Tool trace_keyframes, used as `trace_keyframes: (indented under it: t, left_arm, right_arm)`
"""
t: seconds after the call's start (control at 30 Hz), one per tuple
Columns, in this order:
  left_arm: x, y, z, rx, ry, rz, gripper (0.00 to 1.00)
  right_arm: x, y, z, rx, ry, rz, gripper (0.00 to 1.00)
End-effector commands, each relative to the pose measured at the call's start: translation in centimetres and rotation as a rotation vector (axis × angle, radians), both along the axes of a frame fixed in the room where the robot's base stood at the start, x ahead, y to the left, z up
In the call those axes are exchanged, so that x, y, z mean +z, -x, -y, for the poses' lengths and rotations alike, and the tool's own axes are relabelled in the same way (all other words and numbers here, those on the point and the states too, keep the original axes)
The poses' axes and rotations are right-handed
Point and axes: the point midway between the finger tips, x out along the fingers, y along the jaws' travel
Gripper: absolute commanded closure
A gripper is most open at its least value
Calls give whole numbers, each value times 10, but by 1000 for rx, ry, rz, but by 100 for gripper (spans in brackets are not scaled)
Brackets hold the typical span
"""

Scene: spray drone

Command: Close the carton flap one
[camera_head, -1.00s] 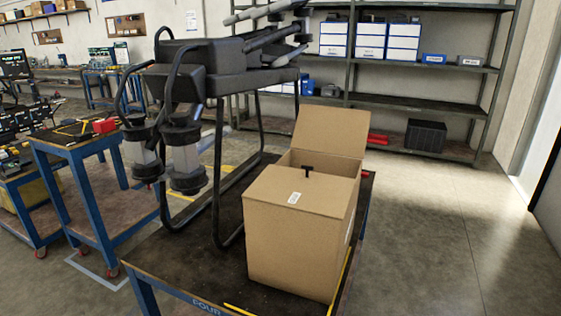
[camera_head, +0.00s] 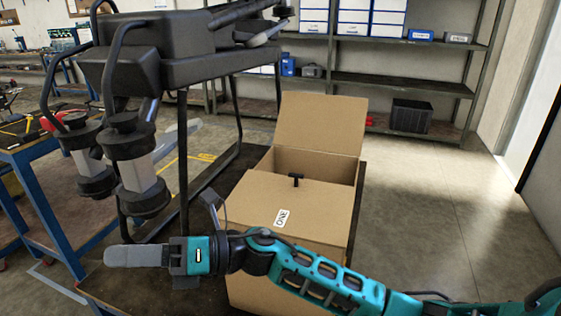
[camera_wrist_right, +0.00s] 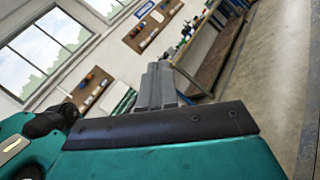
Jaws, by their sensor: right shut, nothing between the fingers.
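The cardboard carton (camera_head: 262,288) stands on the dark-topped table in the head view. Its near flap, labelled ONE (camera_head: 255,209), lies across the near part of the top. The far flap (camera_head: 320,122) stands up, tilted back, and the carton is open between them. A small black T-shaped piece (camera_head: 296,178) shows at the near flap's inner edge. My right gripper (camera_head: 108,256) is shut and empty, pointing left, in front of and left of the carton. It also shows in the right wrist view (camera_wrist_right: 160,70). My left gripper is not in view.
A black spray drone (camera_head: 185,60) on a dark frame stands left of and behind the carton. Its hanging nozzles (camera_head: 140,170) are close above my right gripper. A blue workbench (camera_head: 35,150) is at the left. Shelving (camera_head: 400,85) stands behind. Open floor lies to the right.

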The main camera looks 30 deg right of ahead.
Motion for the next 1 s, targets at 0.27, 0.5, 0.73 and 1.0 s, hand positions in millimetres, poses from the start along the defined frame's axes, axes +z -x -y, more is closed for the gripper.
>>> trace_keyframes:
  t: [0.27,0.5,0.73,1.0]
  left_arm:
    - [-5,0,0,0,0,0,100]
    - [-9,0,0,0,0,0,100]
    - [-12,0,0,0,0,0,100]
    - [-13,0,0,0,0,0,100]
  right_arm:
    - [-17,-4,16,336,631,825,100]
    - [-14,-58,118,680,1237,1282,100]
    - [53,-96,247,1008,1779,1346,100]
    - [106,-94,315,1177,2026,1232,100]
